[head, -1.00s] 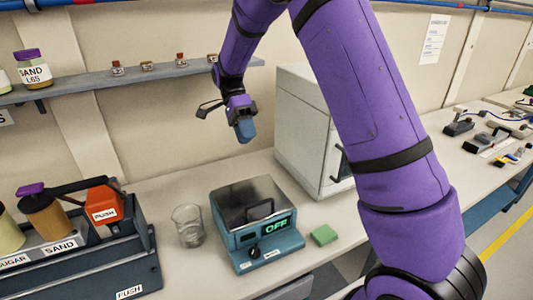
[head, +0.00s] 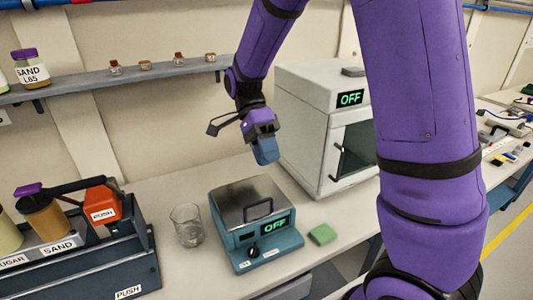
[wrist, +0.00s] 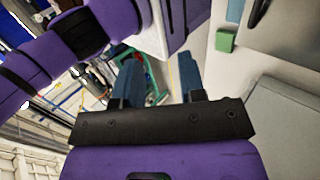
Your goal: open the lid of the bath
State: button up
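The bath (head: 270,244) is a teal box on the bench with an OFF display and a dark knob on its front. Its grey metal lid (head: 236,193) is down and has a black loop handle (head: 258,209) on top. My gripper (head: 266,158) hangs above and behind the bath, pointing down, clear of the lid and handle. In the wrist view its two blue fingers (wrist: 157,65) stand apart with nothing between them.
A glass beaker (head: 187,226) stands close left of the bath and a green sponge (head: 322,234) lies to its right. A white oven (head: 306,130) showing OFF stands behind right. A dispenser rack (head: 100,272) is at left, under a shelf (head: 105,81) with jars.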

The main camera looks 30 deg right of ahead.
dwell(0.4)
jog(key=s+d+r+n+t, duration=0.3)
jog(key=s+r+n+t, duration=0.4)
jog(key=n, duration=0.2)
jog(key=s+d+r+n+t, duration=0.3)
jog(key=s+r+n+t, duration=0.4)
jog(key=s+n, duration=0.1)
jog(key=shift+s+n, duration=0.3)
jog(key=shift+n, duration=0.2)
jog(key=shift+r, duration=0.1)
